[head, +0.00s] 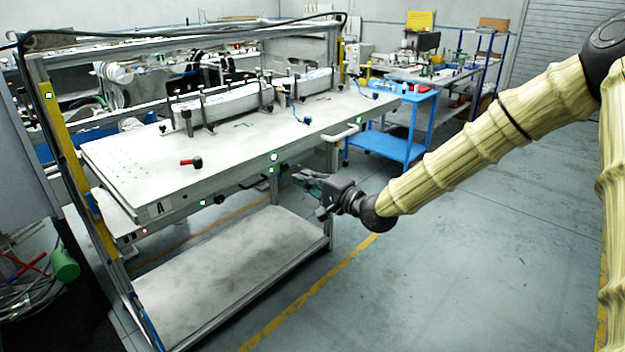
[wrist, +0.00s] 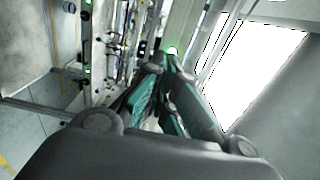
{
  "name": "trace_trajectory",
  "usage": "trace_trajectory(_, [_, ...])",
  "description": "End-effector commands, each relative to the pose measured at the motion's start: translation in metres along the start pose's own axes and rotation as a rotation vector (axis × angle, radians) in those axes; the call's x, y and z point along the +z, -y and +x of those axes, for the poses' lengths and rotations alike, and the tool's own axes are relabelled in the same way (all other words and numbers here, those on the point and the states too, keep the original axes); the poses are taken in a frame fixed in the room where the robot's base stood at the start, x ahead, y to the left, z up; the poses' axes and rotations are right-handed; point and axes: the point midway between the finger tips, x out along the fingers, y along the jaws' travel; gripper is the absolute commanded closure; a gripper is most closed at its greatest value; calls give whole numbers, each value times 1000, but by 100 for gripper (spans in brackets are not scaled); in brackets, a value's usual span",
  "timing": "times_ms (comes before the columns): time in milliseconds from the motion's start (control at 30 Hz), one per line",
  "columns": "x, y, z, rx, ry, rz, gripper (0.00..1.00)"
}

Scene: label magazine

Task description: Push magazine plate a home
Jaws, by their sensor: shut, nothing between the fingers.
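Magazine plate a (head: 240,150) is the large pale plate across the upper part of the rack in the head view. A letter A shows at its near left corner, and clamps and a long curved white part stand on top. Its front edge carries green lights, and a handle (head: 345,133) sits near its right end. My gripper (head: 302,180) is in front of the plate's front edge, slightly below it, with its fingers pointing left towards the rack. In the wrist view the teal-padded fingers (wrist: 165,65) are together and empty. I cannot tell whether they touch anything.
The rack's lower shelf (head: 235,270) is bare. A yellow post (head: 62,135) stands at the rack's left end. A blue cart (head: 400,125) stands behind to the right. The grey floor (head: 450,270) to the right is clear, with yellow lines.

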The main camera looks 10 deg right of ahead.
Motion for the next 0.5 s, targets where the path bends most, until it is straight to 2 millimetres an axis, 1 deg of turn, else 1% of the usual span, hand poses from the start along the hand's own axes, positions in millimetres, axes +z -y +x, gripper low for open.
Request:
trace_trajectory(100, [0,2,18,2,1,-1,100])
trace_trajectory(500, [1,2,71,2,1,0,100])
